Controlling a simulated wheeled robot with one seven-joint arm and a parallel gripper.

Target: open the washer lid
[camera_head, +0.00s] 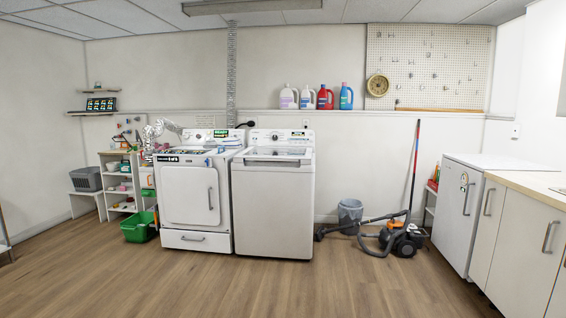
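The washer (272,210) is the white top-loading machine near the middle of the head view, against the back wall. Its lid (275,153) lies flat on top and looks shut, with a dark glass panel and a grey strip along the front edge. The control panel stands upright behind the lid. My gripper and arm are not in view, so I cannot tell how the gripper stands.
A white dryer (190,200) stands close against the washer's left side. A vacuum cleaner (402,238) and a grey bin (350,215) are to the right. Bottles line the ledge above. White cabinets (520,240) are far right. The floor in front is clear.

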